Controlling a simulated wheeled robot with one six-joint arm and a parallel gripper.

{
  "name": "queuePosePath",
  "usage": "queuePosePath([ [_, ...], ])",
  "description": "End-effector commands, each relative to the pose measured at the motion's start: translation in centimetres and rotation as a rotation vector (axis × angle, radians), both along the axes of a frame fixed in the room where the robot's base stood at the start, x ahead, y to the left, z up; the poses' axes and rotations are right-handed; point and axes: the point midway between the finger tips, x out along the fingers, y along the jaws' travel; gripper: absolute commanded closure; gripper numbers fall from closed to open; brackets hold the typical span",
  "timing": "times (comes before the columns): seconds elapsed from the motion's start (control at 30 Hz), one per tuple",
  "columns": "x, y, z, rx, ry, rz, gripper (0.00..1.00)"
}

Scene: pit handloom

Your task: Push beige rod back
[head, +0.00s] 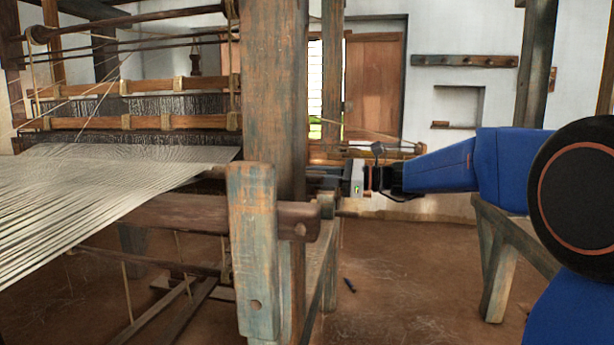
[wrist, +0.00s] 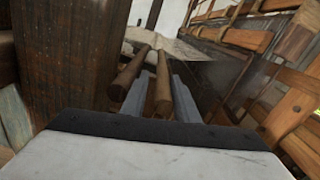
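Neither is clearly beige, so I cannot tell surely which is the beige rod.
The loom post (head: 275,90) stands left of my gripper, and a short worn upright (head: 253,250) stands in front of it. Pale warp cloth (head: 120,175) stretches across the loom at left. A wooden bench (head: 500,265) stands below my arm. The floor (head: 400,270) between is mostly clear.

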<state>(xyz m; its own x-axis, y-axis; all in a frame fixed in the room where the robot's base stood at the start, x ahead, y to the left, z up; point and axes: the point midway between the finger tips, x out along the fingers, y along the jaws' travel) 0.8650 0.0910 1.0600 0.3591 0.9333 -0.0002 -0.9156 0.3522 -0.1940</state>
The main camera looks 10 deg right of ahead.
Motion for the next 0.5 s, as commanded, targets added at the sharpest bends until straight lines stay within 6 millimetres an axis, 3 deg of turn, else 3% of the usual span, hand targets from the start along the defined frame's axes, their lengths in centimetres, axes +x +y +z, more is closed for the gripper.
queuePosePath([
  [0.3,0.0,0.0,0.0,-0.001,-0.001,0.002,0.64],
  [0.5,1.7,-0.6,0.0,-0.001,0.000,0.001,0.64],
])
